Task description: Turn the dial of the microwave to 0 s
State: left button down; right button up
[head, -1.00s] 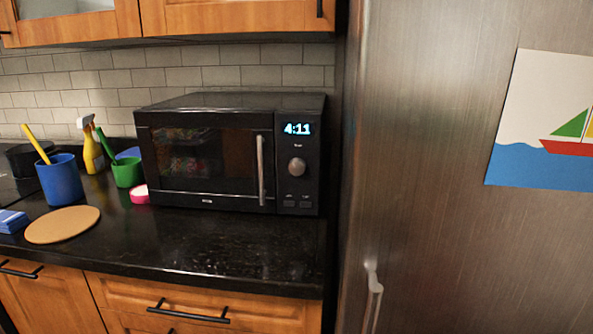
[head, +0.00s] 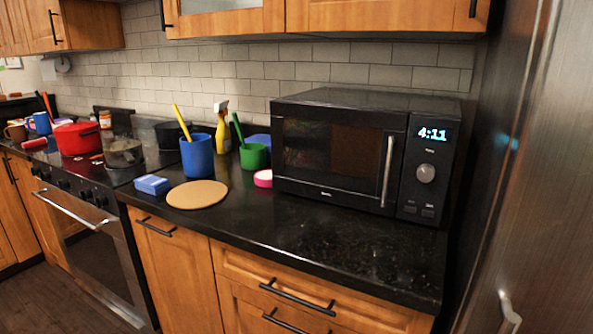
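The black microwave (head: 340,148) stands on the dark counter against the tiled wall, right of centre in the head view. Its door is shut, with a vertical silver handle (head: 387,171) on the right side. The round silver dial (head: 426,173) sits on the control panel below a lit display (head: 433,134) that reads 4:11. Two small buttons lie under the dial. Neither of my grippers shows in the head view.
The counter (head: 330,232) is clear in front of the microwave. A round cork mat (head: 198,194), blue cup (head: 197,156), green cup (head: 254,156) and pink item (head: 263,179) stand to its left. A steel fridge (head: 530,180) stands close on the right. A stove (head: 110,170) is farther left.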

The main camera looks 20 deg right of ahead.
aim_at(425, 172)
jog(key=u, duration=1.1)
jog(key=i, duration=1.6)
jog(key=z, duration=2.85)
